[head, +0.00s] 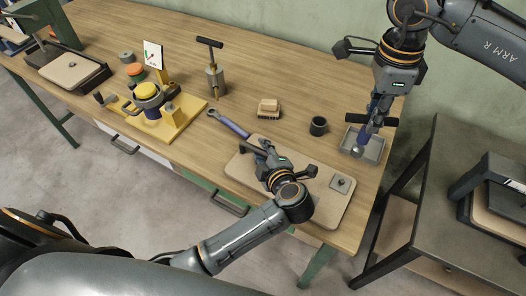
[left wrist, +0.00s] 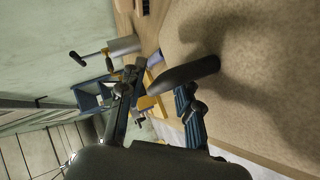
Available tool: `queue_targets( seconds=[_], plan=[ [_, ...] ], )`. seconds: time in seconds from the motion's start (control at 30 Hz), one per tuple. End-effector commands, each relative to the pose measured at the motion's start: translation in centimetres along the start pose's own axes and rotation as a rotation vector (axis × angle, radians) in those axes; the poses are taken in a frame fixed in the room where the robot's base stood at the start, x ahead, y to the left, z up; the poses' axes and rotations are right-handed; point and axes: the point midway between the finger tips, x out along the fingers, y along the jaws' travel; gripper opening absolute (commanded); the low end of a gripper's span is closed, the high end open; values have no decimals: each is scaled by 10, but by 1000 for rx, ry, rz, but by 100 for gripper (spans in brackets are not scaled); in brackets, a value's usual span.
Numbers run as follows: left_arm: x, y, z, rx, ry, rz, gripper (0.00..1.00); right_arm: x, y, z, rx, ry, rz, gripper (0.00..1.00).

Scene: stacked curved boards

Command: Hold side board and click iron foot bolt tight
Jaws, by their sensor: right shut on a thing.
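The side board (head: 325,207) is a beige, rounded board lying flat near the table's front edge; it fills the upper right of the left wrist view (left wrist: 260,80). A small grey iron foot with a dark bolt (head: 343,183) sits on its right end. My left gripper (head: 262,150) is over the board's left part. Its fingers (left wrist: 157,90) stand apart, with nothing seen between them; whether they touch the board is unclear.
A blue-handled wrench (head: 229,124) lies left of the board. A brush (head: 268,110) and black cup (head: 318,126) stand behind it. A yellow fixture (head: 180,118) and upright pump-like tool (head: 214,78) are further left. A dark side table (head: 470,165) stands right.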

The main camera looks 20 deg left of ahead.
Motion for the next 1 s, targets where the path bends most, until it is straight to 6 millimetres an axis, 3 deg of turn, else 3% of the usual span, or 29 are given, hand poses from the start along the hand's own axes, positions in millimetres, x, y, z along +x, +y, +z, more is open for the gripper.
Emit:
queue_targets(
  seconds=[0.03,0.1,0.13,0.57,1.0],
  plan=[
    [0,0,0,0,0,0,17,0,0,0,0,0,0,0],
    [0,0,0,0,0,0,2,0,0,0,0,0,0,0],
    [0,0,0,0,0,0,0,0,0,0,0,0,0,0],
    [0,0,0,0,0,-1,0,1,0,0,5,0,0,0],
    [0,0,0,0,-1,-1,0,60,1,4,392,9,11,0]
  ],
)
